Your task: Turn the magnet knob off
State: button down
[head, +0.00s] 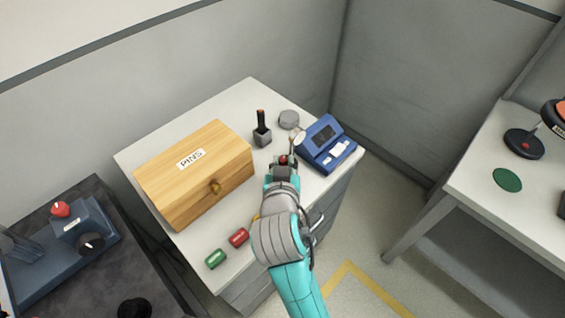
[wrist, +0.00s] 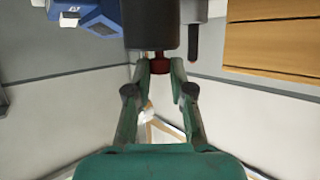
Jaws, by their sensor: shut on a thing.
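The red magnet knob (wrist: 159,65) sits between my fingertips in the wrist view, at the lower end of a dark block (wrist: 150,24). In the head view a small red part (head: 284,159) shows just beyond my gripper (head: 283,168). My gripper also shows in the wrist view (wrist: 162,68), its green fingers closed in on both sides of the knob. My gripper and arm hide most of the block in the head view. The knob's markings and exact turn cannot be read.
A wooden PINS box (head: 195,190) stands left on the cabinet top. A blue device (head: 326,145) is close on the right. A dark-handled tool in a grey holder (head: 262,134) and a grey disc (head: 289,119) are behind. Green (head: 216,259) and red (head: 239,237) pieces lie in front.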

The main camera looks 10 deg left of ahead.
jog(key=shift+f, duration=0.1)
jog(key=c, duration=1)
grip_release()
jog(key=v, duration=1.2)
